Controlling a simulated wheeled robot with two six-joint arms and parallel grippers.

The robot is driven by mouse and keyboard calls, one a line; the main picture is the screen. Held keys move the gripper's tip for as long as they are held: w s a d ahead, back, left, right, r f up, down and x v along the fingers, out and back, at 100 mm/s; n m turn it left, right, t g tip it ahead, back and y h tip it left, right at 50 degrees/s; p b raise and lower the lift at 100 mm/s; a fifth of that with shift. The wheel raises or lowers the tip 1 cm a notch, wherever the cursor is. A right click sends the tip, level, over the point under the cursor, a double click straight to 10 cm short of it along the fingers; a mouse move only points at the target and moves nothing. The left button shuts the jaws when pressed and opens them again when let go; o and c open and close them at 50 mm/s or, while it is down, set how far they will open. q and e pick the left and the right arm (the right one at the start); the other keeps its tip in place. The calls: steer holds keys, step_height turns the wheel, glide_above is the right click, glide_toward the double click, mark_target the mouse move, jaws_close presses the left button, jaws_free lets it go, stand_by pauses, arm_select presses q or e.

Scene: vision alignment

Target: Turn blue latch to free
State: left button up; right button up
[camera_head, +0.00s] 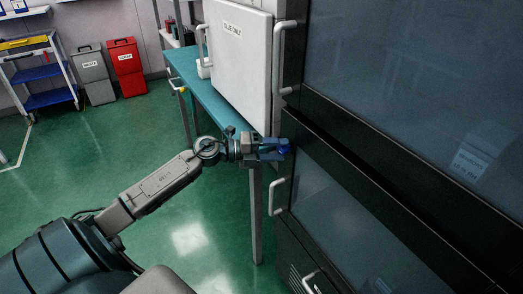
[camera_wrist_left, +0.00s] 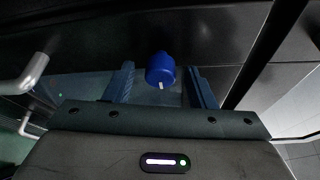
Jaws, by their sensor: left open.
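The blue latch (camera_head: 284,146) is a small round knob on the front of the dark cabinet, at its left side in the head view. In the left wrist view the latch (camera_wrist_left: 160,69) shows as a blue cylinder with a short white mark on its lower edge. My left gripper (camera_head: 276,147) is at the latch. Its two fingers (camera_wrist_left: 163,88) are open, one on each side of the latch, with a gap visible on both sides. My right gripper is in neither view.
The dark cabinet (camera_head: 375,130) has glass panels and metal handles, one handle (camera_head: 280,195) just below my left gripper. Grey and red bins stand farther back.

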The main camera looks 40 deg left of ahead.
arm_select(q)
steer(key=b+v, duration=0.1)
steer(key=v, duration=0.2)
steer(key=shift+s+a+f, duration=0.15)
steer(key=shift+s+a, duration=0.1)
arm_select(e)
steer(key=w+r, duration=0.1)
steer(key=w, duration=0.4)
arm_select(q)
steer(key=p, duration=0.4)
glide_toward(279, 151)
steer(key=shift+s+a, duration=0.4)
steer(key=shift+a, duration=0.1)
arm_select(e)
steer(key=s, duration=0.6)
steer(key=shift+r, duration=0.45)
